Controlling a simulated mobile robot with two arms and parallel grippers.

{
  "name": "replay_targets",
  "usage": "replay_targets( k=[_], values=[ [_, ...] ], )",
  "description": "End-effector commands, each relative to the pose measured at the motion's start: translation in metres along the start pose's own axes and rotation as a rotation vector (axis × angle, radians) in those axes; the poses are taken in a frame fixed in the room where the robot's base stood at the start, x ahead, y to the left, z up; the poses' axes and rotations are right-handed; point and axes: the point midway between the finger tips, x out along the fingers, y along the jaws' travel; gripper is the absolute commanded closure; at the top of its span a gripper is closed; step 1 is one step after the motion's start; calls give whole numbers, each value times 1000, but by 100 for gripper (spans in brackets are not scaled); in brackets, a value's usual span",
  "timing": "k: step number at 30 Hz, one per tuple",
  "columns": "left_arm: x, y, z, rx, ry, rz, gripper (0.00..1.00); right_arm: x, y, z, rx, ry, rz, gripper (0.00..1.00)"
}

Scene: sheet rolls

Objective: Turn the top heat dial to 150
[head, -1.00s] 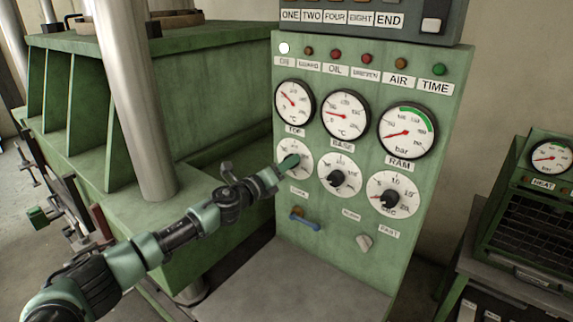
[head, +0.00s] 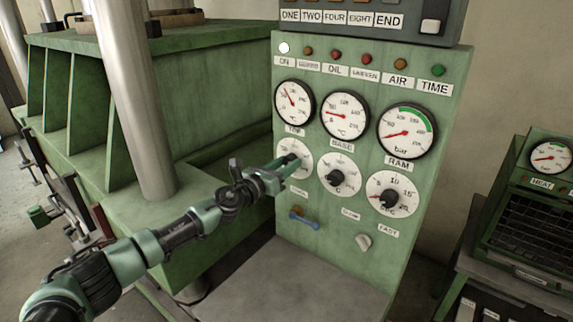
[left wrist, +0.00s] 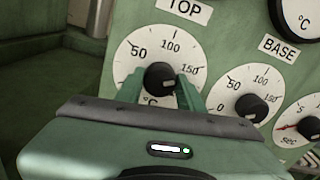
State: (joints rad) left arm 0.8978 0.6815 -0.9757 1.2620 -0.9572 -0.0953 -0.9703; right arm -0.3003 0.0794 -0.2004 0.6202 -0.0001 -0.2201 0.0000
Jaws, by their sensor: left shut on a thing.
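The top heat dial (head: 302,168) is a round white scale on the green panel, under the TOP label. In the left wrist view its scale (left wrist: 133,50) shows 50, 100 and 150, with 150 at the right. My left gripper (head: 286,166) reaches it from the lower left. In the left wrist view its two green fingers stand on either side of the black knob (left wrist: 160,77), shut on it. The gripper body hides the lower part of the scale. My right gripper is not in view.
The BASE dial (head: 339,176) sits just right of the top dial, with another dial (head: 394,193) beyond it. Gauges (head: 294,102) are above.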

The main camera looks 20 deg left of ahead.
Motion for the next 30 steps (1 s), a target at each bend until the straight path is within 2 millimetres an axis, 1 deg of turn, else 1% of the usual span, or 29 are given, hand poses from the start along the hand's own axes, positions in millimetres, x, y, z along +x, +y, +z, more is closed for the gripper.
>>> replay_targets(
  k=[1, 11, 12, 14, 15, 25, 28, 30],
  values=[
    [-1, 0, -4, 4, 7, -2, 100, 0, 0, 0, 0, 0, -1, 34],
    [-1, 0, -5, 6, 8, -2, 100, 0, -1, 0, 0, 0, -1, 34],
    [-1, 0, -5, 5, 8, -2, 60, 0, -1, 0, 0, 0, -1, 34],
    [-1, 0, -5, 5, 8, -2, 43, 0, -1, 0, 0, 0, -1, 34],
    [-1, 0, -4, 5, 7, -2, 41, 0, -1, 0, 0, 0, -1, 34],
    [-2, 0, -2, 5, 3, -1, 41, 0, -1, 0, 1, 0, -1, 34],
    [-11, 1, -1, 7, 3, -1, 41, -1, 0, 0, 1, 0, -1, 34],
    [-21, 1, -2, 8, 4, -1, 41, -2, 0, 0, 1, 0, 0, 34]
  ],
)
